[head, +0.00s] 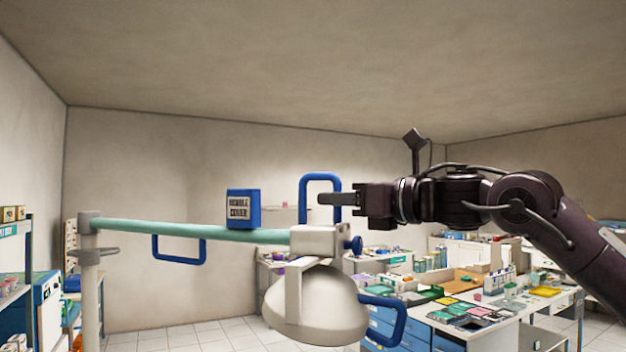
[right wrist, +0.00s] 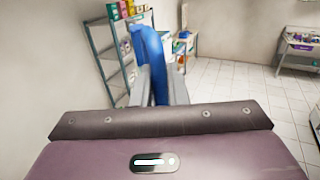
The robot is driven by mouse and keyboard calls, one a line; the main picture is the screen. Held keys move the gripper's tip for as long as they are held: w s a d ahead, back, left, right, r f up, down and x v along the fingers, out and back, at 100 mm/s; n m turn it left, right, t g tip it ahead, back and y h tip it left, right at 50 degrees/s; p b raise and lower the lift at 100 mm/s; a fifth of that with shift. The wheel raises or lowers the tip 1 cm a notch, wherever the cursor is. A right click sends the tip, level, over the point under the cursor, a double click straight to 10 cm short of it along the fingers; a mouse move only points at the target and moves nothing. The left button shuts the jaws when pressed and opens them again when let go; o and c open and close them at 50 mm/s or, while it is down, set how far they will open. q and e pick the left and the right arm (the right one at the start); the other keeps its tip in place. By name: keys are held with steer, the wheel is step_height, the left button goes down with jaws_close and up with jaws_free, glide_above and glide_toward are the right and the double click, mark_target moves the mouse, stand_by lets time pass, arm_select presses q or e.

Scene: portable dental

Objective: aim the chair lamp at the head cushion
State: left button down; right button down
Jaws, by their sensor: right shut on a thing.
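The chair lamp (head: 315,303) is a pale dome hanging from a light joint block at the end of a green arm (head: 190,231). The arm runs left to an upright post. A blue loop handle (head: 320,178) stands up above the joint block. My right gripper (head: 328,199) comes in from the right and is shut on this handle's right side. In the right wrist view the blue handle (right wrist: 150,55) stands between the fingers. A second blue handle (head: 398,325) sticks out at the dome's right. The head cushion is not in view. My left gripper is not in view.
A blue box labelled as a cover (head: 243,208) sits on the lamp arm, and another blue loop (head: 179,250) hangs below it. A cluttered workbench (head: 450,325) stands behind at the right. Shelves (head: 14,290) stand at the far left. Tiled floor (head: 190,338) shows at the bottom.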

steer(key=w+d+p, duration=0.2)
steer(key=w+p, duration=0.1)
steer(key=w, duration=0.4)
steer(key=shift+d, duration=0.3)
steer(key=c, duration=1.5)
jaws_free()
steer(key=shift+a, duration=0.1)
